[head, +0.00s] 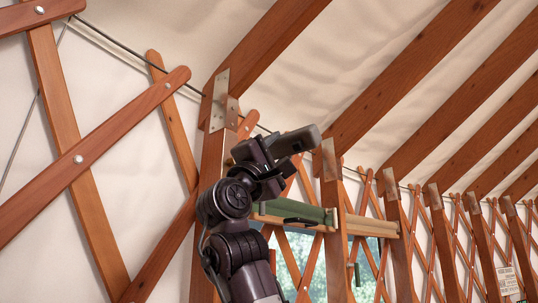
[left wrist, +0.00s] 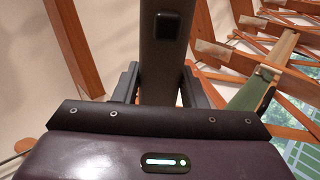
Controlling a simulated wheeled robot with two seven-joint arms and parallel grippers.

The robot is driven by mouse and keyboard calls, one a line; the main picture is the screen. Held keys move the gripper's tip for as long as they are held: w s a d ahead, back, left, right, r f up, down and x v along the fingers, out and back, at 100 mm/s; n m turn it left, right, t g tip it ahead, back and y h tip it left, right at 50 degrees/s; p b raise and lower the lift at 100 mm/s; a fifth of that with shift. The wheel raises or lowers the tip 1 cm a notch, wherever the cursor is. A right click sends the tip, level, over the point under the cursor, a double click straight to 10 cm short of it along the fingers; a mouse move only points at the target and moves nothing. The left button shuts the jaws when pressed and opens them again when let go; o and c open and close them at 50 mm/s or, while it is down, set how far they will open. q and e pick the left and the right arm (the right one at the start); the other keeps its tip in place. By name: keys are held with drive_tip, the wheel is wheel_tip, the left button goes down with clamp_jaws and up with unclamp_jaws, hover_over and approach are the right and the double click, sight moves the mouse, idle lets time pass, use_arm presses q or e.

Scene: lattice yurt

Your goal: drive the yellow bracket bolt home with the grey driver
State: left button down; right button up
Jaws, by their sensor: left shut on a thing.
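The grey driver (head: 294,140) is held up by my left gripper (head: 268,155) in the head view, to the right of the nearest post. In the left wrist view, the driver (left wrist: 163,55) is a grey body with a black button, standing between the two dark fingers of my left gripper (left wrist: 160,85). The gripper is shut on it. The driver's working tip cannot be made out. Grey metal brackets (head: 219,102) join the post and the roof pole behind and above the gripper. I cannot make out a yellow bolt in either view. My right gripper is not in view.
A green-edged wooden shelf (head: 285,211) sits below the gripper, with a dark item (head: 300,221) at its edge. Wooden lattice slats (head: 100,155) cross the wall at left. Roof poles (head: 420,65) slope overhead. A window (head: 310,262) shows beneath the shelf.

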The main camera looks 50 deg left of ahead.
sight(293, 145)
use_arm(q)
drive_tip(key=shift+w+d, duration=0.15)
drive_tip(key=shift+d, duration=0.85)
drive_tip(key=shift+w+d, duration=0.15)
drive_tip(key=shift+d, duration=0.85)
drive_tip(key=w+d, duration=0.1)
drive_tip(key=d, duration=0.8)
drive_tip(key=shift+w+d, duration=0.25)
drive_tip(key=shift+d, duration=0.15)
drive_tip(key=shift+a, duration=0.1)
